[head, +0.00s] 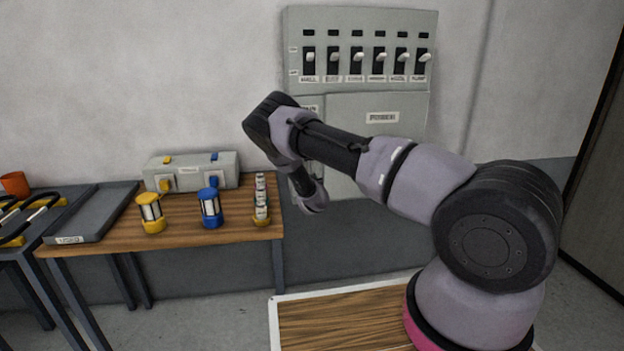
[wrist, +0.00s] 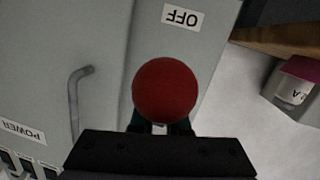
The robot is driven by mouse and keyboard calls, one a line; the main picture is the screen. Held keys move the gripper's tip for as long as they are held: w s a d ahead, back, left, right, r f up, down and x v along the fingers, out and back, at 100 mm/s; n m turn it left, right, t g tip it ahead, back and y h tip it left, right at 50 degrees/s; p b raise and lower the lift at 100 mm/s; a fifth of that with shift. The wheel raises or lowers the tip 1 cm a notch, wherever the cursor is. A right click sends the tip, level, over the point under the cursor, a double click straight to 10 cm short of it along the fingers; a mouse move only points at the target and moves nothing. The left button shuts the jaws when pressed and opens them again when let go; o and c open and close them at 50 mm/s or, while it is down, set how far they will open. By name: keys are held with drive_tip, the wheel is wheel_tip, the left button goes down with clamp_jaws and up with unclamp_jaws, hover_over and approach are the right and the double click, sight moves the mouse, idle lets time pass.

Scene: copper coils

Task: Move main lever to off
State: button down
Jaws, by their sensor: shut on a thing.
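The main lever's red ball knob (wrist: 165,90) fills the middle of the wrist view, in front of the grey panel. My gripper (wrist: 160,128) is shut on the lever at the knob, with its dark fingertips partly hidden behind the ball. The white OFF label (wrist: 183,17) shows upside down just beyond the knob, apart from it in the picture. In the head view my arm reaches the grey power cabinet (head: 380,150), and its wrist hides the lever and the fingertips. I cannot tell the lever's exact angle.
A row of several breaker switches (head: 356,60) sits above on the cabinet. A bent door handle (wrist: 76,95) is beside the knob. The wooden table (head: 110,240) at left holds a grey box (head: 195,175), yellow and blue canisters (head: 210,207) and a stack of small cylinders (head: 261,200).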

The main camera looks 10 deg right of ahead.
idle(0.3)
drive_tip(key=c, duration=0.9)
unclamp_jaws()
drive_tip(key=v, duration=1)
drive_tip(key=shift+s, duration=0.35)
